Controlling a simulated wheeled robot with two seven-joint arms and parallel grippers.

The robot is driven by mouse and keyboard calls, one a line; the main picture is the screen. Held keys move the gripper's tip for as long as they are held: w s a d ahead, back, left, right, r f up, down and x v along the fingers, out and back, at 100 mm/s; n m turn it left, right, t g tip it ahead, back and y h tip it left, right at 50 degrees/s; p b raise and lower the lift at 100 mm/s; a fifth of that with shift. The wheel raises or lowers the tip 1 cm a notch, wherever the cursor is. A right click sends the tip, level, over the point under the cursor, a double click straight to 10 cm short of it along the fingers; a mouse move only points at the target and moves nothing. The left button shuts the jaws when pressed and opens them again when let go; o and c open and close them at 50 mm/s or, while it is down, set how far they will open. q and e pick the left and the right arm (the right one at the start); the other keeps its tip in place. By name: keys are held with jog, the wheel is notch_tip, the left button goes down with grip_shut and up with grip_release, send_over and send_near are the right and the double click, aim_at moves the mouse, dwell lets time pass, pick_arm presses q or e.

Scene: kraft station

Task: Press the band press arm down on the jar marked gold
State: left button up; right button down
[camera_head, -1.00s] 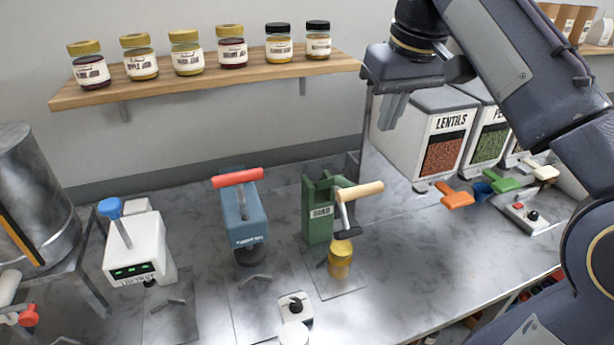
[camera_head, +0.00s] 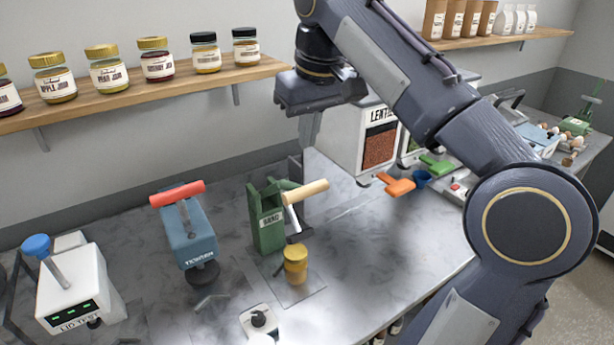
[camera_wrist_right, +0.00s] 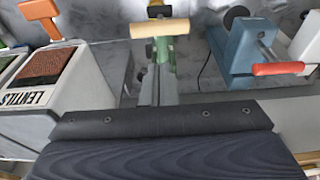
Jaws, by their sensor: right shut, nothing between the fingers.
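The green band press (camera_head: 268,222), labelled BAND, stands on the bench. Its arm has a pale wooden handle (camera_head: 306,191), raised and pointing to the right. A gold-coloured jar (camera_head: 296,266) stands upright in front of the press, just below the arm's dark end; whether they touch I cannot tell. My right gripper (camera_head: 308,135) is shut and empty, pointing down, above and behind the handle. In the right wrist view, the shut fingers (camera_wrist_right: 157,88) overlap the green press body, with the handle (camera_wrist_right: 159,28) beyond them. My left gripper is not in view.
A blue press with a red handle (camera_head: 178,193) stands left of the band press. A white lid tester (camera_head: 75,290) is further left. The lentils bin (camera_head: 378,135) and an orange scoop (camera_head: 397,185) are to the right. A jar shelf (camera_head: 150,97) runs along the wall.

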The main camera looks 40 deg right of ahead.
aim_at(307, 187)
jog(key=x, duration=0.4)
jog(key=s+x, duration=0.1)
jog(key=x, duration=0.1)
jog(key=shift+w+f+b, duration=0.1)
jog(key=shift+f+b, duration=0.2)
jog(key=shift+f, duration=0.05)
jog(key=shift+x, duration=0.75)
jog(key=shift+s, duration=0.3)
jog(key=s+f+t+b, duration=0.3)
jog(key=f+b, duration=0.6)
jog(key=b, duration=0.5)
jog(key=s+f+t+b, duration=0.3)
jog(key=f+b, duration=0.6)
jog(key=b, duration=0.4)
jog(key=shift+s+a+t+h+b, duration=0.3)
jog(key=shift+a+t+h+b, duration=0.1)
jog(key=shift+t, duration=0.3)
jog(key=shift+r, duration=0.2)
